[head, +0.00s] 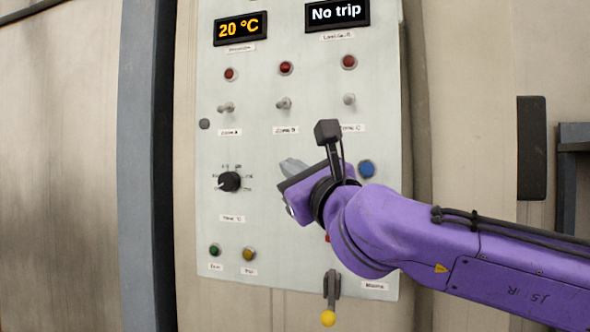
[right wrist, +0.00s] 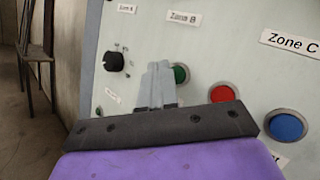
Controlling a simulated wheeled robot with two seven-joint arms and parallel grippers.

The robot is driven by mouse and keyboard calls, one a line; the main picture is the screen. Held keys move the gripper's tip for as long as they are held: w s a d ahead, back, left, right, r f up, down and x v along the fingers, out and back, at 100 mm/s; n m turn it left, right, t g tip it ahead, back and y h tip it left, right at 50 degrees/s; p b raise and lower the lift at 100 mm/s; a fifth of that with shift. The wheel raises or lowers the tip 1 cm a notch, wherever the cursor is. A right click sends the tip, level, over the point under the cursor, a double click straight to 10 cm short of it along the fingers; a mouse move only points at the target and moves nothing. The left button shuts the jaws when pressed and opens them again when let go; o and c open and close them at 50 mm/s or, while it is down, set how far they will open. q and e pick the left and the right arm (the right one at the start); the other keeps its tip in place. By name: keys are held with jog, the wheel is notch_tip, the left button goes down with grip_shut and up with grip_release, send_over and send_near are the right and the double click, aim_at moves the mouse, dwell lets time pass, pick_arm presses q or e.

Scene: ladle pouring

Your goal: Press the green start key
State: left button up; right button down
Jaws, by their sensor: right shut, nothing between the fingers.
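The green key (right wrist: 180,74) shows in the right wrist view as a round button in a metal ring, partly covered by my right gripper. My right gripper (right wrist: 158,70) is shut and empty, its fingertips overlapping the left side of the green key. I cannot tell whether they touch it. In the head view my right gripper (head: 290,167) is in front of the panel's middle and the green key is hidden behind it. My left gripper is not in view.
The pale panel (head: 250,130) carries a red button (right wrist: 222,94), a blue button (head: 367,169), a black knob (head: 229,182), toggles and red lamps. A small green lamp (head: 214,250) and a yellow one (head: 249,254) are low left. A yellow-tipped lever (head: 328,318) sticks out below.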

jog(key=shift+w, duration=0.1)
dwell(0.7)
jog(key=shift+w+d, duration=0.15)
jog(key=shift+w, duration=0.2)
jog(key=shift+w+d, duration=0.1)
jog(key=shift+w, duration=0.25)
dwell(0.6)
jog(key=shift+s, duration=0.1)
jog(key=shift+s+a, duration=0.2)
jog(key=shift+s, duration=0.45)
jog(key=s, duration=0.1)
jog(key=s+a+b, duration=0.1)
jog(key=s, duration=0.2)
jog(key=shift+s+a, duration=0.3)
jog(key=shift+s, duration=0.1)
